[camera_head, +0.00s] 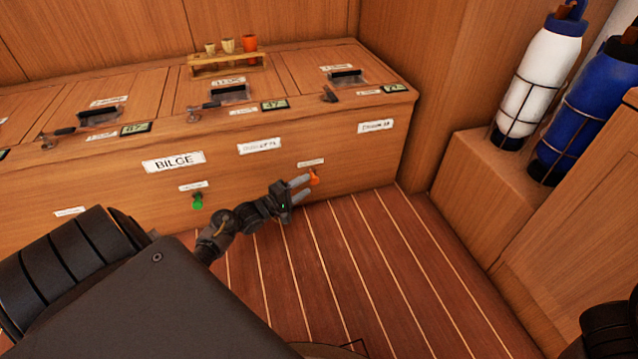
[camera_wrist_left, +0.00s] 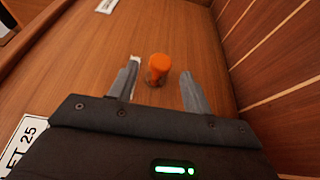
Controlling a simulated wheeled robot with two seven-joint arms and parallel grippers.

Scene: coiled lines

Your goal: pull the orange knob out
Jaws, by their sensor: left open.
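The orange knob (camera_head: 314,177) sits low on the front of the wooden bench, under a small white label (camera_head: 311,163). In the left wrist view the knob (camera_wrist_left: 159,66) stands out from the panel on a short dark base. My left gripper (camera_head: 302,186) is open, with its fingertips close to the knob. In the wrist view its two fingers (camera_wrist_left: 160,88) lie to either side of the knob's near side, with gaps. I cannot tell whether the tips reach past the knob. My right gripper is not in view; only a dark part shows at the right edge.
A green knob (camera_head: 197,201) is on the same bench front (camera_head: 225,165), left of my gripper. Latches, displays and a small rack (camera_head: 226,63) with cups are on top. White and blue fenders (camera_head: 540,80) stand at right. The striped floor (camera_head: 350,260) is clear.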

